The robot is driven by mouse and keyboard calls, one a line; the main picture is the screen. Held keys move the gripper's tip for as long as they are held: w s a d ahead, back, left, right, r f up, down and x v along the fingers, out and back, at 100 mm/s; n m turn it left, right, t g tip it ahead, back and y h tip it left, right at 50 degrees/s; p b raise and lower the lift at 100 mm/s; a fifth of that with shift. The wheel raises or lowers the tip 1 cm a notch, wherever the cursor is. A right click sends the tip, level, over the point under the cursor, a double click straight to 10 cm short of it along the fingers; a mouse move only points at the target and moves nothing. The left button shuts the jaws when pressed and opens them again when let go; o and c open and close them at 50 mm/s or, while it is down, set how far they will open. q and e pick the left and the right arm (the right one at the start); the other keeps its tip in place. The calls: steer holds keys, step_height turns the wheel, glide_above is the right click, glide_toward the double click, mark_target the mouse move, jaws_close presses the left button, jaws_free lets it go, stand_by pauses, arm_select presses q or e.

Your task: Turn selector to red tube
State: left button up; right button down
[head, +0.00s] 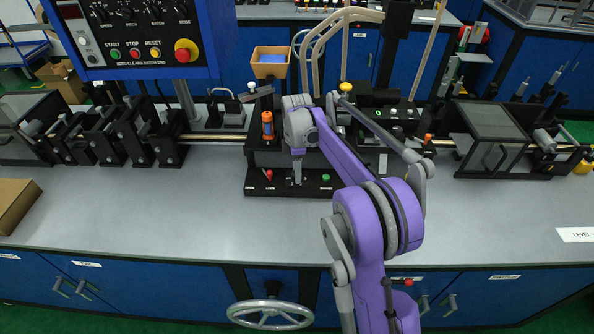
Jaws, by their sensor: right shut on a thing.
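A black block with a front ledge (258,189) stands at the middle of the bench. Its ledge carries a small red piece (268,175) at the left and a small green piece (326,177) at the right. My right gripper (297,178) points down between these two pieces, shut on what appears to be the selector. The selector is mostly hidden by the fingers, so I cannot tell which way it points. No red tube can be made out clearly. My left gripper is not in view.
An orange cylinder (267,125) stands upright on the block, left of my right wrist. A control panel (140,30) hangs at upper left. A handwheel (270,314) is below the bench front.

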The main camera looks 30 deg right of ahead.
steer(key=c, duration=0.5)
jaws_free()
step_height(320, 180, up, 11)
steer(key=shift+p, duration=0.35)
stand_by(0.3)
